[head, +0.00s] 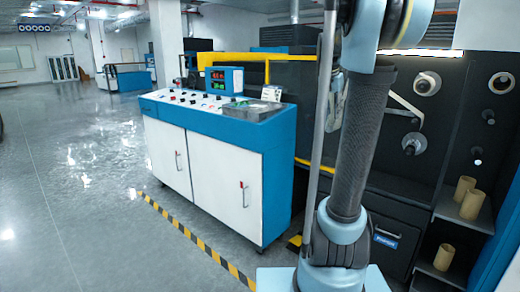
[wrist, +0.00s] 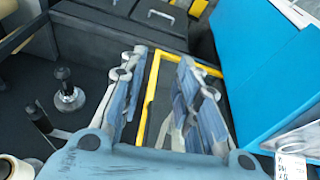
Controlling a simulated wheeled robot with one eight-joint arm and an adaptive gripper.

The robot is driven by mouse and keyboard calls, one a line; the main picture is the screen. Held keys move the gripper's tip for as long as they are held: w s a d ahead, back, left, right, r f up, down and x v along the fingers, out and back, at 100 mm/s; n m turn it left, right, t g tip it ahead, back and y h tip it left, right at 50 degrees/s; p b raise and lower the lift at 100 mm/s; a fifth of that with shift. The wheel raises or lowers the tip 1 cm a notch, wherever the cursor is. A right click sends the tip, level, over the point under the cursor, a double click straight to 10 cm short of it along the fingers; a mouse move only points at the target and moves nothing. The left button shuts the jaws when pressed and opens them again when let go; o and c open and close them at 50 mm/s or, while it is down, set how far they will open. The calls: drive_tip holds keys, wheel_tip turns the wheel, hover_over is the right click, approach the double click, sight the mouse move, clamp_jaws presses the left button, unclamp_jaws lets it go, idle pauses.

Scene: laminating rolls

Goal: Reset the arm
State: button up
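My gripper (wrist: 162,64) fills the middle of the wrist view. Its two blue-grey fingers stand well apart and nothing is between them. Dark floor and a yellow rail (wrist: 152,90) show through the gap. In the head view my arm (head: 362,140) rises on the right of the picture. The gripper is mostly hidden behind it there, so its fingers cannot be made out clearly.
A blue and white control cabinet (head: 228,170) stands left of my arm; its blue side (wrist: 262,70) is right of the gripper. A dark machine (head: 455,115) with rollers is at right, with cardboard cores (head: 472,205) on shelves. Open floor (head: 70,200) lies left.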

drive_tip(key=s+a+f+n+y, duration=0.1)
drive_tip(key=s+a+f+n, duration=0.2)
drive_tip(key=s+f, duration=1)
drive_tip(key=s+a+f+n+y, duration=0.1)
drive_tip(key=s+a+f+n, duration=0.3)
drive_tip(key=s+a+f, duration=0.4)
drive_tip(key=s+f, duration=0.6)
drive_tip(key=s, duration=0.6)
drive_tip(key=shift+a, duration=0.1)
drive_tip(key=shift+w+f, duration=0.2)
drive_tip(key=shift+w, duration=0.25)
